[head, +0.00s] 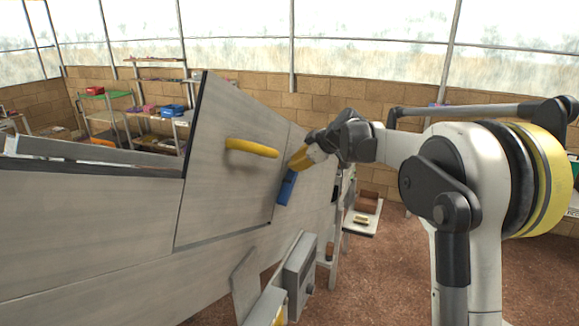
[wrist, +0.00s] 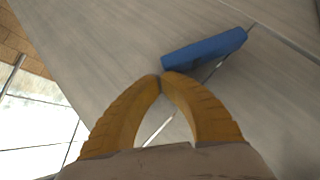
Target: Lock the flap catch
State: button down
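The blue catch (head: 287,187) is a bar at the flap's right edge, by the seam. In the wrist view the blue catch (wrist: 205,50) lies at a slant to the seam and overlaps it near its right end. My gripper (head: 298,160) has yellow fingers and is just above the catch in the head view. In the wrist view my gripper (wrist: 162,77) has its fingertips together, with nothing between them, close to the catch's left end. Contact cannot be told.
Grey boxes (head: 300,262) stick out below the flap. A small white table (head: 362,222) with a brown box (head: 367,201) stands behind on the right. Shelves (head: 150,120) with coloured items stand at the back left. The reddish floor is open at lower right.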

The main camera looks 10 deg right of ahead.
jog(key=shift+w+d+f+m+g+y, duration=0.3)
jog(key=shift+w+f+m+g+y, duration=0.15)
jog(key=shift+g, duration=0.3)
jog(key=shift+w+d+f+m+g+y, duration=0.25)
jog(key=shift+w+f+m+g+y, duration=0.1)
jog(key=shift+f+m+g+y, duration=0.3)
dwell(1.8)
jog(key=shift+w+d+f+m+g+y, duration=0.15)
jog(key=shift+f+m+g+y, duration=0.15)
jog(key=shift+g, duration=0.25)
jog(key=shift+w+d+f+m+g+y, duration=0.15)
jog(key=shift+f+m+g+y, duration=0.15)
jog(key=shift+g, duration=0.25)
dwell(0.8)
jog(key=shift+f, duration=0.35)
dwell(0.5)
jog(key=shift+s+a+b, duration=0.5)
jog(key=shift+s+b, duration=0.1)
jog(key=shift+b, duration=0.05)
